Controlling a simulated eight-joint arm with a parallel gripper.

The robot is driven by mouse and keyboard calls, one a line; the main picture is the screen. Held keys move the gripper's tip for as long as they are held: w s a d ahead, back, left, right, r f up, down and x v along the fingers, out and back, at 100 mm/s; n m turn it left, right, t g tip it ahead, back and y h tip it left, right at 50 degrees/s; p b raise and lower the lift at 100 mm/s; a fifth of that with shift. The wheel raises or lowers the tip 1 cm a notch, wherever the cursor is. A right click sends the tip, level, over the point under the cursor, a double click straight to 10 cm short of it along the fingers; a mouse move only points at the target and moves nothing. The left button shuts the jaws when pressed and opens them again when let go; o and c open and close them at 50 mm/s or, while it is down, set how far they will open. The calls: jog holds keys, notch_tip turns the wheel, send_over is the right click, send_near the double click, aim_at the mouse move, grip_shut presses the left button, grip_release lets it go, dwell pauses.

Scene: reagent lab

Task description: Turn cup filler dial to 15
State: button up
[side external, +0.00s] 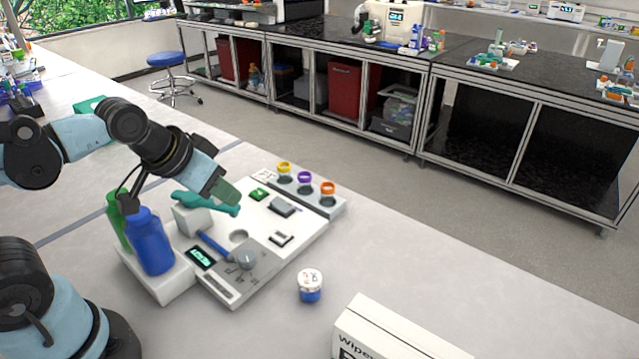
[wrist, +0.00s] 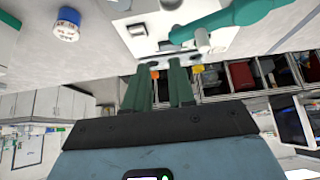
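The cup filler is a white station (side external: 300,232) on the bench in the side view, with a grey plate (side external: 222,287), a small lit display (side external: 201,257) whose digits I cannot read, and a blue handle (side external: 212,242). A round grey knob (side external: 246,260), which looks like the dial, sits on the plate among dark markings; its setting is not readable. My gripper (side external: 223,193) is above the station's back part, near a teal arm (side external: 205,203) and away from the knob. In the wrist view my gripper's green fingers (wrist: 160,66) are apart, with nothing held.
A blue bottle (side external: 150,243) and a green bottle (side external: 117,218) stand left of the plate. A small white-and-blue cup (side external: 310,286) stands right, also in the wrist view (wrist: 67,24). A rack (side external: 332,207) with coloured rings is behind. A wiper box (side external: 385,335) is in front.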

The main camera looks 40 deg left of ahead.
aim_at(247, 255)
jog(key=o, duration=0.5)
jog(key=shift+w+d+r+n+g, duration=0.15)
jog(key=shift+d+n+g, duration=0.15)
jog(key=shift+d+g, duration=0.55)
jog(key=shift+c, duration=0.2)
jog(key=shift+o, duration=0.8)
jog(key=shift+d+r+g, duration=0.1)
jog(key=shift+d+g, duration=0.2)
jog(key=shift+g, duration=0.55)
jog(key=shift+s+d+f+n+g, duration=0.1)
jog(key=shift+d+f+n+g, duration=0.35)
jog(key=shift+f, duration=1.5)
jog(key=shift+s+d+f+g, duration=0.15)
jog(key=shift+f+g, duration=0.55)
jog(key=shift+f, duration=1.25)
jog(key=shift+d+f+n+g, duration=0.3)
jog(key=shift+f+g, duration=0.25)
jog(key=shift+f, duration=1.4)
jog(key=c, duration=1)
